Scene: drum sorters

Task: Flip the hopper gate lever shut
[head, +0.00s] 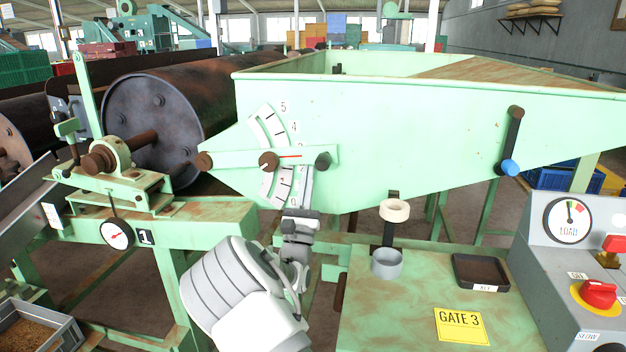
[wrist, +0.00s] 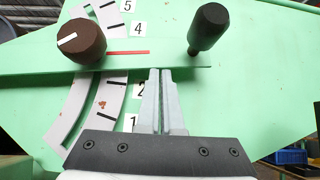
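A pale green lever bar (head: 220,158) lies nearly level across a numbered scale (head: 268,130) on the hopper side. It has a brown knob (wrist: 82,42), a red pointer line near mid-scale and a dark handle (head: 322,160) at its right end. The handle also stands out in the wrist view (wrist: 207,29). My gripper (wrist: 162,75) has its fingers together and empty, with tips at the bar's lower edge, left of and below the handle. Whether they touch the bar is unclear. A black arm with a blue knob (head: 510,167) hangs on the hopper's right side.
The green hopper (head: 420,120) fills the upper middle. A bench (head: 400,310) labelled GATE 3 holds a grey cup (head: 387,262) and a dark tray (head: 481,271). A control box (head: 575,265) stands at right. A rusty drum (head: 155,110) is at left.

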